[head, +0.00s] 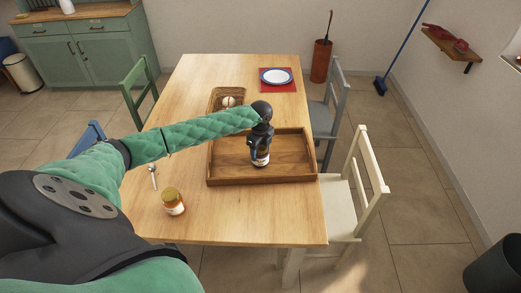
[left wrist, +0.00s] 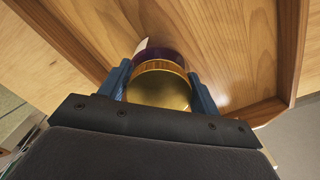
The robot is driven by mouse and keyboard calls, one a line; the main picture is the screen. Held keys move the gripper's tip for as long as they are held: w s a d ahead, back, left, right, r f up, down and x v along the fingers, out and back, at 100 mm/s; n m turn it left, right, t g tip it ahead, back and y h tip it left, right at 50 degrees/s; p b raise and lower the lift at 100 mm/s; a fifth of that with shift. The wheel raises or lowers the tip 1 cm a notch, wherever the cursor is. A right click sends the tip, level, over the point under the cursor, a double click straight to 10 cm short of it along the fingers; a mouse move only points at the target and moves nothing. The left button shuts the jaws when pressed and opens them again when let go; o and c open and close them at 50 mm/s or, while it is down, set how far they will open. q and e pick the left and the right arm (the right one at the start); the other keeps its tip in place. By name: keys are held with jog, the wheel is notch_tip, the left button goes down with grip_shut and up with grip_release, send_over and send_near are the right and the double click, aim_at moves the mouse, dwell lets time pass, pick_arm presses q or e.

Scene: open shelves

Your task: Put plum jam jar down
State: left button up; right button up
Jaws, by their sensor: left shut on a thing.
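The plum jam jar (head: 261,158) is a small dark jar with a pale label, in the wooden tray (head: 295,178) on the table. In the left wrist view its gold lid (left wrist: 158,90) and dark purple body (left wrist: 165,53) show between the fingers. My left gripper (head: 260,146) is shut on it from above, with a blue finger on each side of the lid in the left wrist view (left wrist: 160,88). The jar looks upright. I cannot tell whether its base touches the tray floor. My right gripper is not in view.
An orange jar with a gold lid (head: 173,201) and a spoon (head: 153,176) are on the table left of the tray. A wicker basket (head: 216,97) is behind the tray. A plate (head: 275,76) lies on a red mat farther back. The tray's right part is clear.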

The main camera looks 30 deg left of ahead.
pick_arm(q)
jog(key=shift+f, duration=0.1)
jog(key=o, duration=1.3)
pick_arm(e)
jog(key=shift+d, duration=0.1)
pick_arm(q)
jog(key=shift+r, duration=0.5)
notch_tip(320, 180, up, 10)
jog(key=b, duration=0.3)
jog(key=shift+f, duration=0.1)
jog(key=shift+r+b, duration=0.3)
jog(key=shift+r, duration=0.4)
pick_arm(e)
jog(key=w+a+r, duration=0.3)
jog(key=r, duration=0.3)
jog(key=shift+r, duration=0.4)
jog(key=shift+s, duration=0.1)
